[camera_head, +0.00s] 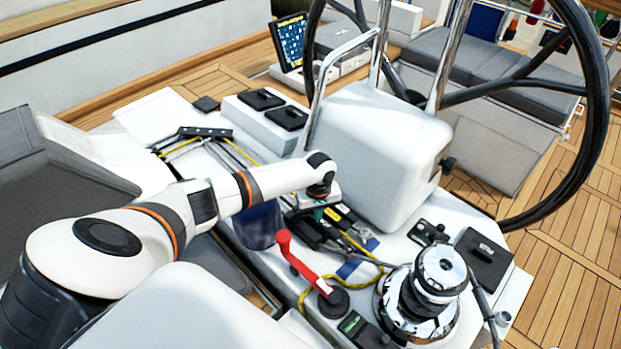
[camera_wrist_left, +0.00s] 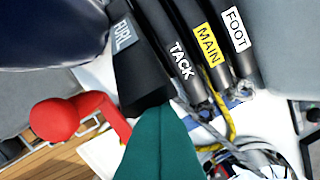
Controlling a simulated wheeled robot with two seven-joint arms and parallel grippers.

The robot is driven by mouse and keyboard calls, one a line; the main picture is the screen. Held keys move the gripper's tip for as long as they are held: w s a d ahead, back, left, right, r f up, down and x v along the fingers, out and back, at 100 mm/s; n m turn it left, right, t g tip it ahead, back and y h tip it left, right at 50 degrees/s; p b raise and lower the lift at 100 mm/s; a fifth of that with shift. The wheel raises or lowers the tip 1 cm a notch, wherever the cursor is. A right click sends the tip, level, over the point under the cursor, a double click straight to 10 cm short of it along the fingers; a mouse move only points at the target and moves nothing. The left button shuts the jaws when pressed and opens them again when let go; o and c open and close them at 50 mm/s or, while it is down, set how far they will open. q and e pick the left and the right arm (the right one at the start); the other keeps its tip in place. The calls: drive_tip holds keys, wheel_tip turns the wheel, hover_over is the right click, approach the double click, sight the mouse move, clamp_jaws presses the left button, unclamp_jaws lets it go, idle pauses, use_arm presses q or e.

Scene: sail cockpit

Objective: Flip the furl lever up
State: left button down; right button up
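The black furl lever (camera_wrist_left: 138,60), labelled FURL, shows in the left wrist view at upper middle, left of the TACK lever (camera_wrist_left: 180,60). It looks wider and nearer the camera than the other levers; its exact angle is hard to tell. My left gripper (camera_head: 321,212) points down over the lever bank (camera_head: 310,228) in the head view. A teal finger (camera_wrist_left: 162,150) shows at the bottom of the wrist view, close to the furl lever's end; contact cannot be told. The gap between the fingers is not clear. My right gripper is out of view.
The MAIN (camera_wrist_left: 209,50) and FOOT (camera_wrist_left: 238,40) levers lie alongside. A red winch handle (camera_head: 300,265), a chrome winch (camera_head: 430,285) and yellow rope (camera_head: 358,243) are nearby. A dark blue cylinder (camera_head: 256,226) stands left of the levers. A white pedestal (camera_head: 375,150) rises behind.

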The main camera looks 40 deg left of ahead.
use_arm(q)
drive_tip(key=shift+s+a+f, duration=0.25)
drive_tip(key=shift+a+f, duration=0.05)
drive_tip(key=shift+a, duration=0.2)
drive_tip(key=shift+w+a+r+p, duration=0.1)
drive_tip(key=shift+a+r+p, duration=0.1)
drive_tip(key=shift+r+p, duration=0.2)
drive_tip(key=shift+w+a, duration=0.1)
drive_tip(key=shift+a, duration=0.15)
drive_tip(key=shift+r, duration=0.15)
drive_tip(key=shift+w+a+r+p, duration=0.2)
drive_tip(key=shift+a+r+p, duration=0.1)
drive_tip(key=shift+p, duration=0.1)
drive_tip(key=shift+w+a+r, duration=0.15)
drive_tip(key=shift+a+r, duration=0.1)
drive_tip(key=shift+a, duration=0.2)
drive_tip(key=shift+w+r, duration=0.1)
